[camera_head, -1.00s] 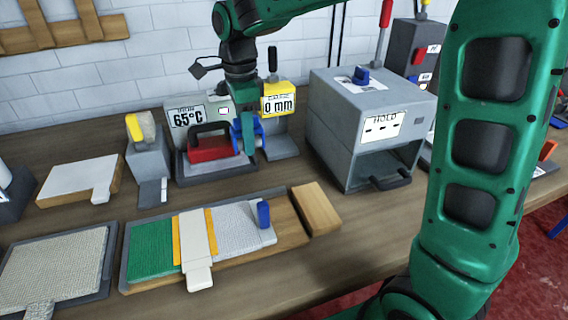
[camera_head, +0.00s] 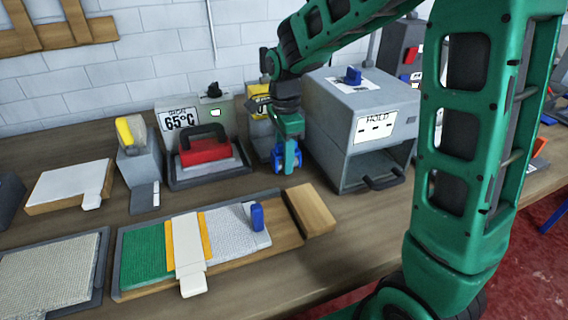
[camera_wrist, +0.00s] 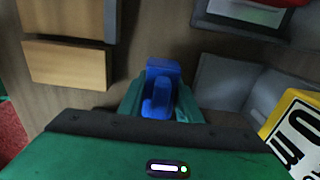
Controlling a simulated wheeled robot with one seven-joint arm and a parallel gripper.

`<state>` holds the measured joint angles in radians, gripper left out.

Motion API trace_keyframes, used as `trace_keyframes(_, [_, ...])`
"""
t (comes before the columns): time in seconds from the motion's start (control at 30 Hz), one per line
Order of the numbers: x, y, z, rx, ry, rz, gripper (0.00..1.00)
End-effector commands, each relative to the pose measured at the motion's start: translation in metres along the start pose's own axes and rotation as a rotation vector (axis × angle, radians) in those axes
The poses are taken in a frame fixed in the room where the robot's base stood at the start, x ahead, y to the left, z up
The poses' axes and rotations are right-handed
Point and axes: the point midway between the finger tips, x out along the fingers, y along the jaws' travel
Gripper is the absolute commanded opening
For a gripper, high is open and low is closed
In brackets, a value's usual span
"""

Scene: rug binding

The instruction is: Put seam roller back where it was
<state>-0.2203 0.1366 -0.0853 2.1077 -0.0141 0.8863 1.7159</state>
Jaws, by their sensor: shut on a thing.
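In the wrist view the blue tool sits between the green fingers, over bare wooden table. It also shows small at the fingertips in the head view (camera_head: 295,163). Its lower end is partly hidden, and I cannot tell whether it touches the table.
The grey box marked HOLD (camera_head: 345,125) stands close on the right. In front are a wooden block (camera_head: 310,209) and a board with green and grey pieces and a blue upright peg (camera_head: 257,217).

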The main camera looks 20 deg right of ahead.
Motion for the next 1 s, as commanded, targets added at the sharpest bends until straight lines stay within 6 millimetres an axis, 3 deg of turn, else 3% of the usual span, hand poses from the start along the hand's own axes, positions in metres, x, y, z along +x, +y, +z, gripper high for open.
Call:
trace_keyframes(0.17, [0.019,0.000,0.001,-0.001,0.000,0.000,0.03])
trace_keyframes(0.53, [0.022,0.000,0.001,0.000,0.000,-0.001,0.03])
trace_keyframes(0.57, [0.022,0.000,0.001,0.000,0.000,-0.001,0.33])
trace_keyframes(0.63, [0.022,0.000,0.001,0.000,0.000,-0.001,0.50])
trace_keyframes(1.0, [0.019,0.000,0.000,0.001,0.000,-0.002,0.50])
